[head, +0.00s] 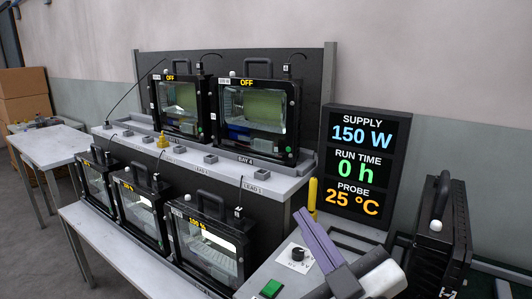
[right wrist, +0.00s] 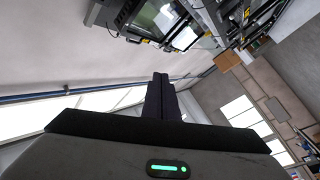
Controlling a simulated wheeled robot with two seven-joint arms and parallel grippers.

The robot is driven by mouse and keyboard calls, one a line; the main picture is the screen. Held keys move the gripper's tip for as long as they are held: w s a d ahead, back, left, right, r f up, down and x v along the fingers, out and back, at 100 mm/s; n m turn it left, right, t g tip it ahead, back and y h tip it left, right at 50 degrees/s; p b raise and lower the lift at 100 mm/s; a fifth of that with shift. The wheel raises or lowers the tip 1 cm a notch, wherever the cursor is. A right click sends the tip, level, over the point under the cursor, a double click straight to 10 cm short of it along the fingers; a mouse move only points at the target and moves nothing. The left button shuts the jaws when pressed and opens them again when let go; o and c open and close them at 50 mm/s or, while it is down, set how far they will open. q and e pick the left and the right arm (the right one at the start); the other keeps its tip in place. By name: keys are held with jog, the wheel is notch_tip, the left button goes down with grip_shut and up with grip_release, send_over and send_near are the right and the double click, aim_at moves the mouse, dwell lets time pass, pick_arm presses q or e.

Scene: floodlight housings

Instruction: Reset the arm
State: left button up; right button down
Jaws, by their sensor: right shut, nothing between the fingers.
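My right gripper (head: 303,214) comes in from the lower right of the head view, with its purple-grey fingers pointing up and left. The fingers are shut together with nothing between them. The shut fingers also stand up in the middle of the right wrist view (right wrist: 160,82), touching nothing. In the head view the gripper appears in front of the display's lower left and to the right of a dial plate (head: 296,258). My left gripper is not in the head view.
Floodlight housings stand on an upper shelf (head: 232,166) and a lower shelf. The display (head: 364,165) reads 150 W, 0 h, 25 °C. A green button (head: 271,288) lies near the dial. A black finned unit (head: 440,240) stands at right. A side table (head: 52,144) is at left.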

jog(key=s+d+f+m+g+h, duration=0.2)
jog(key=d+f+g, duration=0.1)
jog(key=f, duration=0.5)
jog(key=s+d+f+m+g+h, duration=0.2)
jog(key=s+d+f, duration=0.15)
jog(key=f, duration=0.35)
jog(key=s+d+f+m+g+h, duration=0.2)
jog(key=d+f+g, duration=0.15)
jog(key=f, duration=0.45)
jog(key=s+d+f+m+g, duration=0.1)
jog(key=s+d+f+g, duration=0.2)
jog(key=s+f, duration=0.4)
jog(key=s+d+f+m+g, duration=0.2)
jog(key=s+f+g, duration=0.25)
jog(key=s, duration=0.55)
jog(key=w+a+f+t+b, duration=0.2)
jog(key=a+f+b, duration=0.1)
jog(key=f, duration=0.6)
jog(key=w+a+f+t+y+b, duration=0.1)
jog(key=w+a+f+t+b, duration=0.1)
jog(key=f, duration=0.6)
jog(key=shift+w+a+f+t+y+b, duration=0.35)
jog(key=shift+a+t+b, duration=0.2)
jog(key=shift+t+b, duration=0.3)
